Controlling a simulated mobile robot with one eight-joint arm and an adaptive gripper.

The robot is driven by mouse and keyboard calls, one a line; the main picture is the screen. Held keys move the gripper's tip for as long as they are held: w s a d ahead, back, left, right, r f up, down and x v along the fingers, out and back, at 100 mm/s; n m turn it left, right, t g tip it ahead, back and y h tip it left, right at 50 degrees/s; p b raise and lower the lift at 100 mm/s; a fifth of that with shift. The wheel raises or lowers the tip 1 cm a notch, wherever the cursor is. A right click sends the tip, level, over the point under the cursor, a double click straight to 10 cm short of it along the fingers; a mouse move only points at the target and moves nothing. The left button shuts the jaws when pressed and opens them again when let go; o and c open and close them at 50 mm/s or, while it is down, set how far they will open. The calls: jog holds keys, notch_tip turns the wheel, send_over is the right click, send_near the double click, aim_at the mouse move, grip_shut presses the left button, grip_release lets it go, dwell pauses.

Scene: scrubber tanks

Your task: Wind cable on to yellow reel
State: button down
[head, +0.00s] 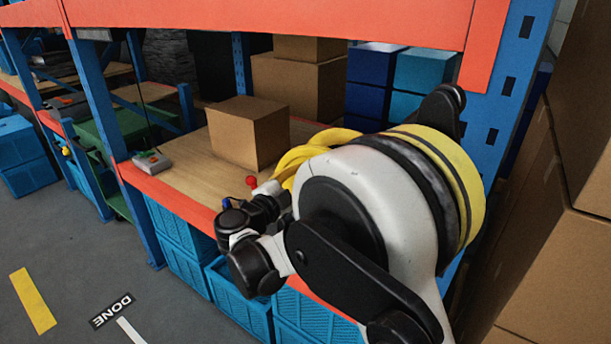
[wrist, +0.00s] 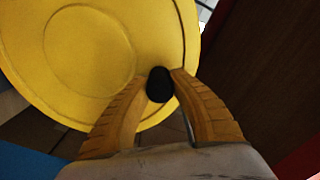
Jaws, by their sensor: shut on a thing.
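The yellow reel (wrist: 85,55) fills the upper left of the wrist view as a round, flat disc face with a raised rim. A small black knob (wrist: 158,84) stands near the disc's right edge. My gripper (wrist: 159,80) has its two tan ribbed fingers closed around this knob, one on each side. In the head view, yellow cable-like loops (head: 305,153) show on the shelf behind my arm. My arm covers much of that area. The jaws cannot be made out clearly there.
A cardboard box (head: 249,135) and a small grey device (head: 151,162) sit on the wooden shelf. Blue crates (head: 185,240) stand beneath it. A blue post (head: 507,100) and stacked cartons (head: 560,250) close off the right. The grey floor (head: 80,235) at left is open.

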jog(key=c, duration=1.1)
grip_release()
jog(key=v, duration=1.2)
